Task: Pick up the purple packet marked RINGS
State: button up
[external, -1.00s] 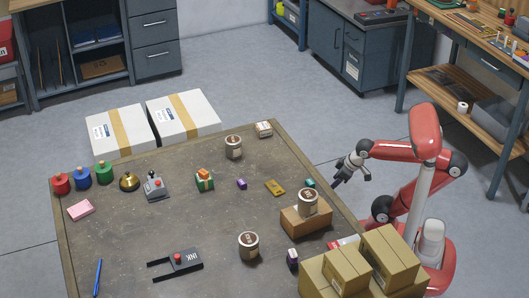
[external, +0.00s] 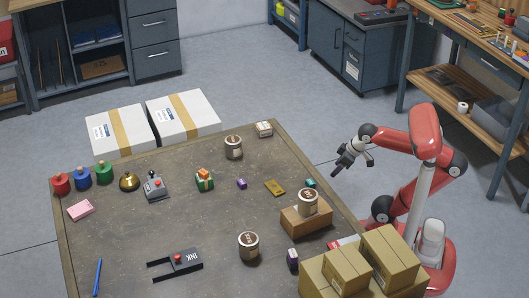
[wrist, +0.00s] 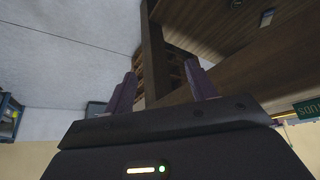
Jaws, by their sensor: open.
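Two small purple things lie on the table: a little purple block (external: 241,184) near the middle, and a purple and white packet (external: 292,258) at the front right, beside the cardboard boxes. Their markings are too small to read, so I cannot tell which says RINGS. My gripper (external: 342,168) is open and empty, off the table's right edge, well apart from both. In the wrist view its two fingers (wrist: 161,85) stand apart with nothing between them. Neither purple thing can be made out in that view.
Cardboard boxes (external: 346,268) are stacked at the table's front right corner. A tin (external: 308,202) stands on a brown box (external: 306,221) near the right edge. The table's (external: 130,225) left middle is mostly bare.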

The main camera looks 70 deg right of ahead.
notch_tip(320, 180, up, 19)
jog(key=n+g+y+p, duration=0.1)
jog(key=n+g+y, duration=0.2)
jog(key=n, duration=0.7)
send_over(242, 184)
jog(key=s+d, duration=0.2)
jog(key=d, duration=0.2)
notch_tip(242, 184, down, 8)
jog(key=shift+s+a+r, duration=0.1)
jog(key=shift+s+r, duration=0.05)
jog(key=shift+y, duration=0.3)
jog(key=x, duration=0.2)
jog(key=w+x, duration=0.1)
jog(key=x, duration=0.2)
jog(key=shift+r+b, duration=0.1)
jog(key=shift+b, duration=0.3)
jog(key=shift+c, duration=0.3)
